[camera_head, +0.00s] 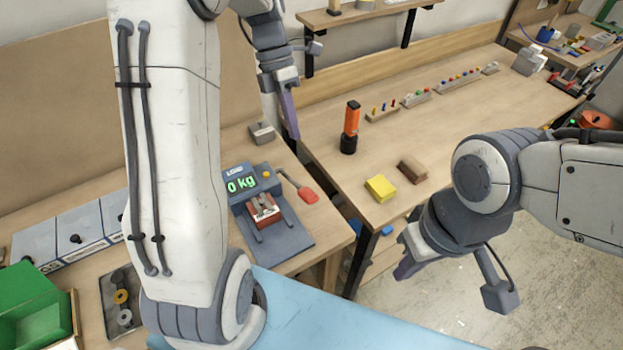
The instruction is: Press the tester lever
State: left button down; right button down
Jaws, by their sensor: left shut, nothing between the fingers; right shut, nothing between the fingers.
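The tester (268,225) is a blue-grey device on the left workbench, with a green display reading 0 kg and a yellow button. Its lever (307,195) has a red paddle end and sticks out on the right side. A small reddish block (263,207) sits in the tester's middle, with grey metal parts over it. My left gripper (294,132) is shut and empty, pointing down, above the lever in the picture and apart from it. My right gripper (404,270) is shut and empty, low over the floor area right of the tester.
An orange-and-black tool (351,128), a yellow block (381,188) and a brown block (412,170) stand on the right bench. A grey box (262,133) stands behind the tester. Grey bins (80,228) and a green bin (35,310) are at left.

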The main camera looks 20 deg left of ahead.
aim_at(309, 194)
pick_arm(q)
jog(key=p+x, duration=0.2)
jog(key=x, duration=1.2)
jog(key=shift+s+p, duration=0.15)
jog(key=shift+p, duration=0.2)
